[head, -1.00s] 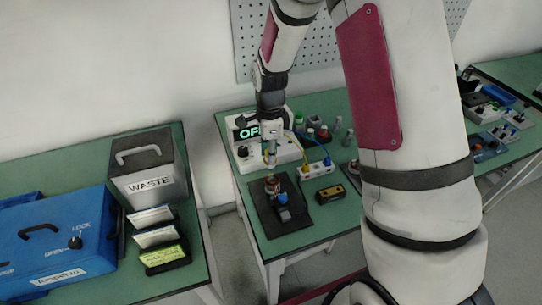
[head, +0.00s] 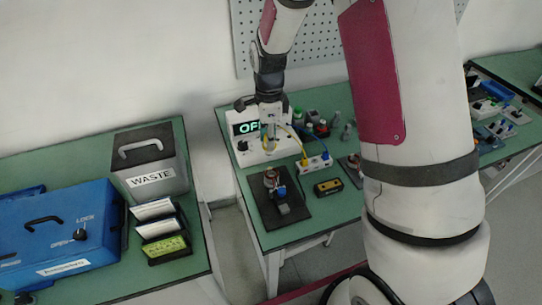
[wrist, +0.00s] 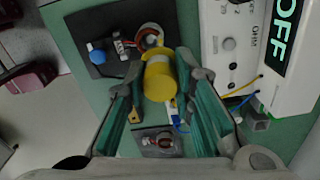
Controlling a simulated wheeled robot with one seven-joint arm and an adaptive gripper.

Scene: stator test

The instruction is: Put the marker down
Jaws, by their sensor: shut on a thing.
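My gripper (wrist: 160,85) has green-lined fingers that are shut on the yellow marker (wrist: 158,78), which shows end-on between them in the wrist view. In the head view my gripper (head: 268,138) hangs in front of the tester with the OFF display (head: 247,127), above and behind the black mat (head: 295,212). The marker is too small to make out clearly there. A copper-coloured round part (wrist: 150,37) stands on the mat just beyond the marker in the wrist view, with a blue-topped part (wrist: 97,55) beside it.
A white socket box (head: 314,163) with yellow and blue plugs and a yellow-black box (head: 327,187) sit right of the mat. Several small items stand behind. A WASTE bin (head: 152,178) and a blue case (head: 60,240) occupy the left table. Green tabletop shows around the mat.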

